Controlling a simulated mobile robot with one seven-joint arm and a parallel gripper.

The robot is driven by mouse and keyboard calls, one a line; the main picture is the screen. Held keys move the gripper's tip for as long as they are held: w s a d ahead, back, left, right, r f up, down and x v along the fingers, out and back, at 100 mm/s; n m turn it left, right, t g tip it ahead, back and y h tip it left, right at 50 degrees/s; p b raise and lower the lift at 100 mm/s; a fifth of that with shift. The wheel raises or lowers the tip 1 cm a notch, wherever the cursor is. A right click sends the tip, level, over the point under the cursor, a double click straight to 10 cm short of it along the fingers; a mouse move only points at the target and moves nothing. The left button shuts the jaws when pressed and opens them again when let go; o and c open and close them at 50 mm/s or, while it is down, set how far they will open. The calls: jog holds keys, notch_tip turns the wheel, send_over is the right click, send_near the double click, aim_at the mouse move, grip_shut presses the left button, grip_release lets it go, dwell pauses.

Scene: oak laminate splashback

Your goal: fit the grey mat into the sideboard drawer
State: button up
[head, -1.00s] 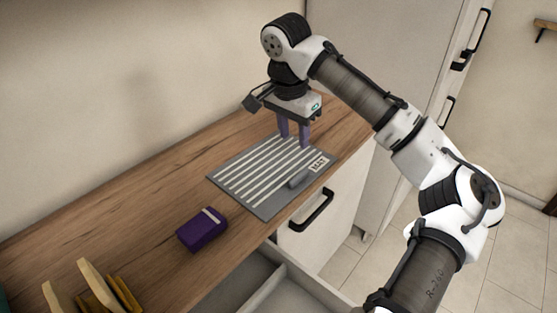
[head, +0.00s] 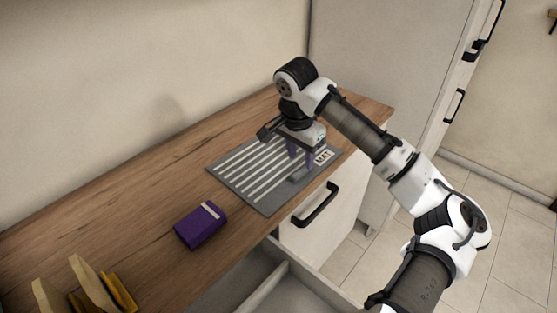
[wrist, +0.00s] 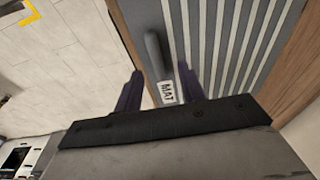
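The grey mat (head: 243,190) lies flat on the wooden worktop. It has white stripes, a raised grey grip bar and a white "MAT" label; it also shows in the wrist view (wrist: 186,30) with its bar and label. My gripper (head: 301,161) points down over the bar end of the mat. Its two purple fingers are apart, with nothing seen between them but the label and bar below. I cannot tell whether the fingertips touch the mat. The sideboard drawer (head: 266,287) stands open below the worktop's front edge, with a divider inside; its lower part is cut off.
A purple box (head: 201,226) with a pale strip lies left of the mat. A wooden rack with yellow items (head: 92,284) stands at lower left. A black handle (head: 316,205) sticks out from the white front below the mat. The wall runs behind the worktop.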

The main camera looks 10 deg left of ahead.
aim_at(302, 169)
jog(key=f, duration=0.4)
jog(key=shift+d+p, duration=0.25)
jog(key=shift+p, duration=0.1)
jog(key=shift+c, duration=0.4)
grip_shut()
